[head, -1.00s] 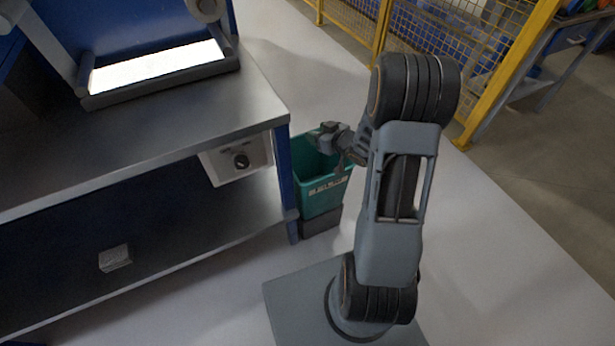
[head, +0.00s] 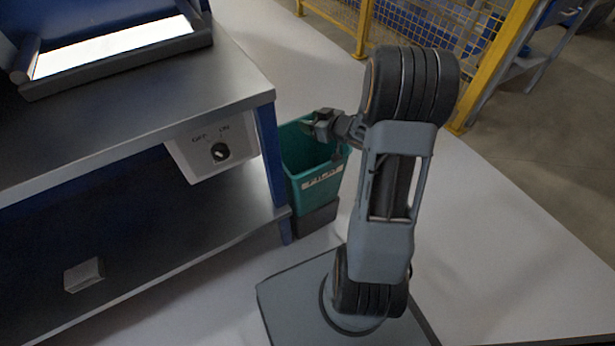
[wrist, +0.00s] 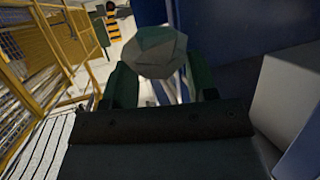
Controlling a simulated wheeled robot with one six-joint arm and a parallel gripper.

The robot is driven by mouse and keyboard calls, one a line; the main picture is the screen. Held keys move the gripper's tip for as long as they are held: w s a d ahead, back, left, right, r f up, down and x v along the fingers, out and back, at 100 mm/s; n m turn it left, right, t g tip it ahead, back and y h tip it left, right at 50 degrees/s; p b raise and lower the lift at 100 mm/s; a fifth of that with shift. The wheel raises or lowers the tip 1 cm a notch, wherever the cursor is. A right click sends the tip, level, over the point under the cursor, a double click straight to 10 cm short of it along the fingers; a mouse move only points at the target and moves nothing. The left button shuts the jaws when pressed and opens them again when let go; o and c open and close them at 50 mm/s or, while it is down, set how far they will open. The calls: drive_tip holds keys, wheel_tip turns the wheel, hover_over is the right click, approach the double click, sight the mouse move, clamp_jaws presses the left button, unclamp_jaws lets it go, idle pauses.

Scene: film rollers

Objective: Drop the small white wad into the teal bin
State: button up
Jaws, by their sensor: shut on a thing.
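My gripper (head: 318,127) is above the bin's opening in the head view. In the wrist view my gripper (wrist: 160,80) is shut on the small wad (wrist: 158,52), which looks grey and faceted between the two dark fingers. The wad cannot be made out in the head view. The bin's inside is partly hidden by my gripper and arm.
A steel bench (head: 150,110) with a lower shelf is at the left, its blue leg close beside the bin. A switch box (head: 212,148) hangs under its top. A grey block (head: 84,275) lies on the shelf. Yellow mesh fencing (head: 430,50) stands behind. Floor at right is clear.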

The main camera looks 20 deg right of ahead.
drive_tip(key=shift+f, duration=0.6)
drive_tip(key=shift+r, duration=0.1)
drive_tip(key=o, duration=1)
drive_tip(key=shift+c, duration=0.2)
drive_tip(key=shift+s+d, duration=0.1)
drive_tip(key=p+v, duration=0.5)
drive_tip(key=v, duration=0.8)
drive_tip(key=shift+s, duration=0.3)
drive_tip(key=shift+r, duration=0.1)
